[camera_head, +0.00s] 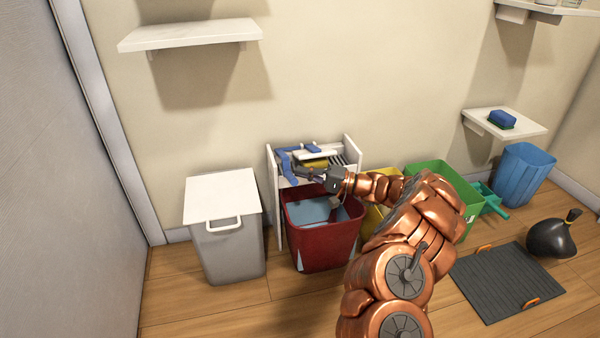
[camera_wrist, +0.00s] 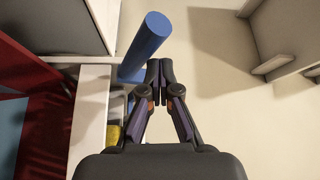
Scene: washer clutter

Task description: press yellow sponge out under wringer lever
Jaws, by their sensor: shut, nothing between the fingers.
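The yellow sponge (camera_head: 317,162) lies in the white wringer frame (camera_head: 352,152), partly hidden under the press plate. A sliver of the sponge (camera_wrist: 114,135) shows in the wrist view. The blue wringer lever (camera_head: 285,163) is at the frame's left side. In the wrist view the round blue lever bar (camera_wrist: 146,46) slants up beside and just left of the fingertips. My gripper (camera_head: 299,173) is shut and empty, in front of the wringer at lever height. Its fingertips (camera_wrist: 160,68) are close to the bar; I cannot tell whether they touch it.
A red bucket (camera_head: 323,247) stands below the wringer. A lidded grey bin (camera_head: 235,249) is at left; yellow and green bins (camera_head: 435,170) are at right. A blue bin (camera_head: 525,175), black mat (camera_head: 508,283) and dark rounded object (camera_head: 550,239) lie farther right. A shelf (camera_head: 190,35) is above.

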